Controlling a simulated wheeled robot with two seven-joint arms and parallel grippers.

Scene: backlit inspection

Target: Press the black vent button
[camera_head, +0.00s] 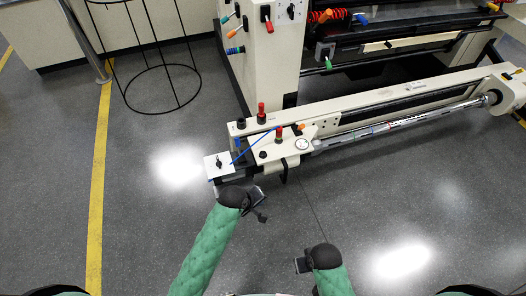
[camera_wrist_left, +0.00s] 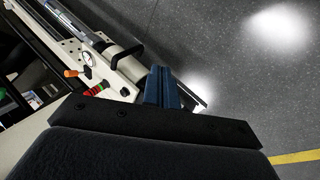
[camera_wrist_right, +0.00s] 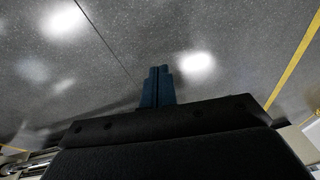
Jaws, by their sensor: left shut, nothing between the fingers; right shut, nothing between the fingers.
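The cream machine end (camera_head: 275,148) carries several small controls. A small black round button (camera_head: 263,154) sits on its top beside a red knob (camera_head: 279,133). Another black knob (camera_head: 241,122) stands on the rail behind. I cannot read labels to tell which is the vent button. My left gripper (camera_head: 260,194) is shut and empty, just in front of the machine end. In the left wrist view its blue fingers (camera_wrist_left: 162,88) are together and cover part of the panel. My right gripper (camera_head: 301,265) is low and further right; its fingers (camera_wrist_right: 158,86) are together over bare floor.
A white box with a black switch (camera_head: 219,163) juts out at the machine's left corner. A gauge (camera_head: 302,144) and orange knob (camera_head: 300,126) are to the right. A black wire stand (camera_head: 160,90) is at the back left. The floor in front is clear.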

